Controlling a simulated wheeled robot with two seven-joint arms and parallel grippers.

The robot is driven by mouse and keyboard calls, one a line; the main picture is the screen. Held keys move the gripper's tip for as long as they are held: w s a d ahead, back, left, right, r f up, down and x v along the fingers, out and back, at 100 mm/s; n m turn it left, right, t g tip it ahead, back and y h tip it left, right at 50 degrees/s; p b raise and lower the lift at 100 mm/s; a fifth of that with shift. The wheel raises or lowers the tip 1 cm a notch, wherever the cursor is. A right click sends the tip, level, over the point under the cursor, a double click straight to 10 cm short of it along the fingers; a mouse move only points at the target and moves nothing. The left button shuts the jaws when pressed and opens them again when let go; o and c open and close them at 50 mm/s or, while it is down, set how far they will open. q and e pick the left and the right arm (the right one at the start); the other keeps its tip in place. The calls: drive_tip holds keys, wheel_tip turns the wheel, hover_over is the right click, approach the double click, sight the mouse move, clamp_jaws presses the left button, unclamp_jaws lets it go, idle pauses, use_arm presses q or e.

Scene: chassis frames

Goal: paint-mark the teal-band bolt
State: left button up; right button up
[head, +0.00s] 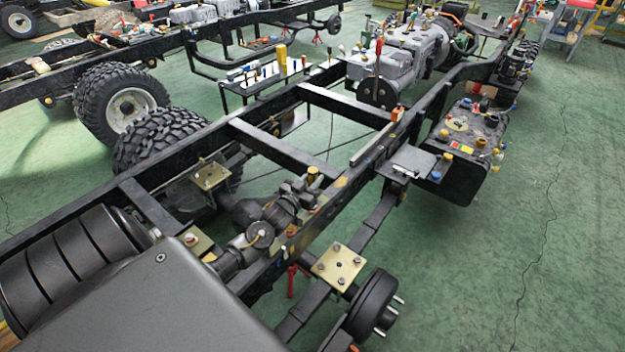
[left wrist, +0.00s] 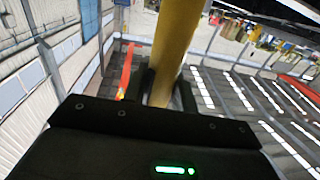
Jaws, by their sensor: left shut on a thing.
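My left gripper (left wrist: 167,92) shows in the left wrist view, its two dark fingers closed on a thick yellow paint marker (left wrist: 177,40). The marker runs up out of the picture, so its far end is hidden. I cannot make out the left gripper in the head view. Bolts sit on a pale gold plate (head: 338,266) beside the near hub, on a second plate (head: 211,176) by the far rail, and on a third plate (head: 199,242) at lower left. I cannot tell a teal band on any bolt. My right gripper is in neither view.
The black chassis frame (head: 262,146) crosses the head view diagonally. A hub with studs (head: 372,306), a black tank (head: 470,150), a grey engine (head: 400,60) and a big tyre (head: 165,143) stand around it. A tool bench (head: 262,84) stands behind. The green floor (head: 560,250) at right is clear.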

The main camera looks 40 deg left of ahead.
sight(312, 170)
use_arm(q)
drive_tip(key=shift+f, duration=0.3)
drive_tip(key=shift+r, duration=0.1)
drive_tip(key=shift+r+p, duration=0.85)
drive_tip(key=shift+r, duration=0.1)
wheel_tip(312, 170, up, 5)
drive_tip(key=p, duration=0.4)
drive_tip(key=shift+r+p, duration=0.1)
drive_tip(key=shift+p, duration=0.3)
